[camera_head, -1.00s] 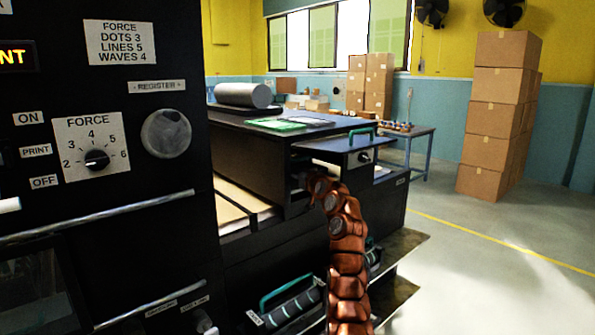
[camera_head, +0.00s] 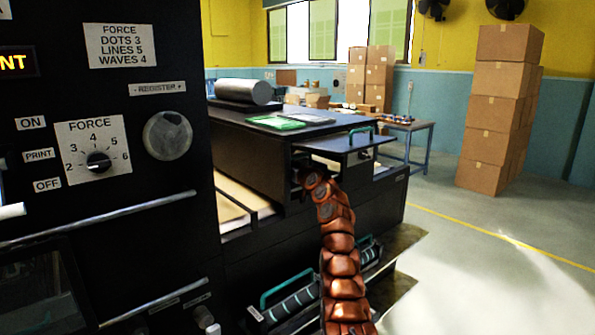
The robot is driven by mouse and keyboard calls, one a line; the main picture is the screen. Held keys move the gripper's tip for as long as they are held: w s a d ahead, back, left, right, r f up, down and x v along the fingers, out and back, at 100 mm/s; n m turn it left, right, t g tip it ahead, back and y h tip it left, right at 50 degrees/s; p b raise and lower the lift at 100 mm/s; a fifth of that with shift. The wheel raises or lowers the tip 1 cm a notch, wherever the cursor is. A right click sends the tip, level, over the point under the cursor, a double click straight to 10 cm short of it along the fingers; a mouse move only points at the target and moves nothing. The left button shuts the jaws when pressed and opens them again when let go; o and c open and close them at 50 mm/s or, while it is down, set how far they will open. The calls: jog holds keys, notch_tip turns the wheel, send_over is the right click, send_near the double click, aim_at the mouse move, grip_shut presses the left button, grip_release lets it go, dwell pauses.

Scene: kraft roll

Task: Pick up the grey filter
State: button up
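A flat grey panel (camera_head: 312,117) lies on the black machine top, beside a flat green panel (camera_head: 275,123). The grey panel looks like the grey filter, but it is small and I cannot be sure. My copper-coloured segmented arm rises from the bottom of the view.
A grey roll (camera_head: 243,92) lies behind the panels. A black control panel (camera_head: 95,200) with knobs and rails fills the left side. Rollers with green handles (camera_head: 290,300) sit low by my arm. Stacked cartons (camera_head: 498,110) stand right; the floor there is clear.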

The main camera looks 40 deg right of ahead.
jog(key=shift+c, duration=0.4)
grip_shut()
